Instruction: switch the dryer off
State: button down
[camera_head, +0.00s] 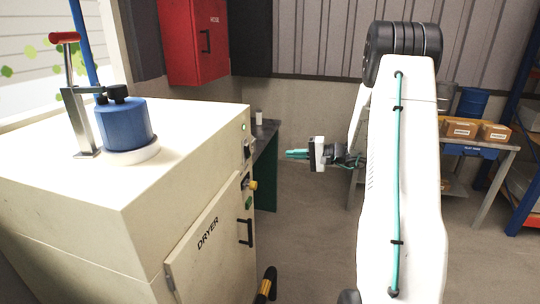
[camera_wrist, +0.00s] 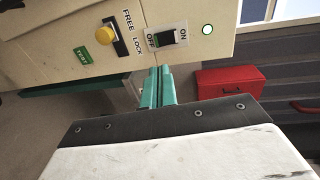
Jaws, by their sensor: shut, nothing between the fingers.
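The cream dryer (camera_head: 190,235) stands at the left in the head view, its control panel on the side facing my gripper. In the wrist view the dryer's black ON/OFF rocker switch (camera_wrist: 167,38) is near the top centre, with OFF at its left and ON at its right. I cannot tell which side is pressed. A round lamp (camera_wrist: 207,29) beside it glows pale green. My gripper (camera_head: 290,154) is shut and empty, pointing left at the panel with a gap in the head view. Its teal fingertips (camera_wrist: 160,71) appear just below the switch in the wrist view.
A yellow knob (camera_wrist: 104,35) sits by a FREE/LOCK slot, near a green TEST label (camera_wrist: 83,56). A blue pot (camera_head: 124,124) and a red-handled lever (camera_head: 76,95) stand on the dryer. A red cabinet (camera_head: 193,42) hangs behind.

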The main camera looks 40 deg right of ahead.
aim_at(249, 154)
jog(key=x, duration=1.3)
jog(key=shift+w+a, duration=0.15)
jog(key=shift+a, duration=0.1)
jog(key=shift+w+a+f, duration=0.15)
jog(key=s+d+f, duration=0.2)
jog(key=s+d, duration=0.6)
jog(key=s, duration=0.3)
jog(key=shift+d, duration=0.3)
